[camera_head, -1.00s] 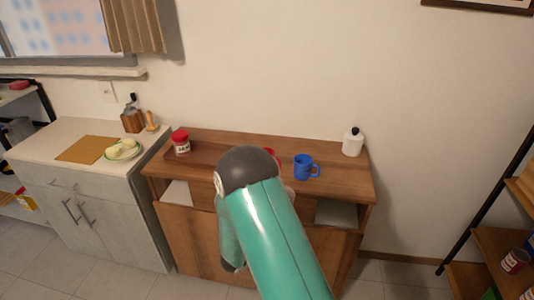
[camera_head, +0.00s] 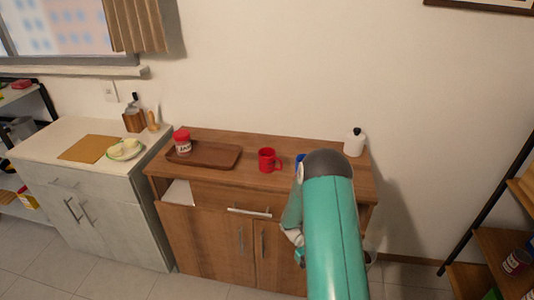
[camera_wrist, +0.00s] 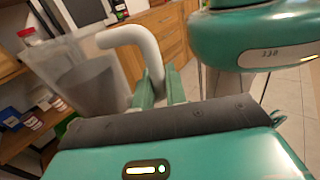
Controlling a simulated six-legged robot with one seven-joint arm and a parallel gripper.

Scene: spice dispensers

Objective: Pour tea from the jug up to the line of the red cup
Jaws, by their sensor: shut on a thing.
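The red cup (camera_head: 268,160) stands upright on the wooden cabinet top in the head view, with its handle to the right. The jug (camera_wrist: 88,85) is see-through with a thick white handle (camera_wrist: 140,40) and fills the left of the wrist view. A darker grey area, perhaps tea, shows inside it; its level is unclear. My gripper (camera_wrist: 158,88) is shut on the jug's handle. In the head view my arm hides the gripper and most or all of the jug, in front of the cabinet's right part, apart from the red cup.
A blue mug (camera_head: 299,161) is mostly hidden behind my arm, right of the red cup. A wooden tray (camera_head: 215,155) and a red-lidded jar (camera_head: 182,142) are on the left. A white bottle (camera_head: 354,143) stands back right. A shelf rack (camera_head: 495,225) is at far right.

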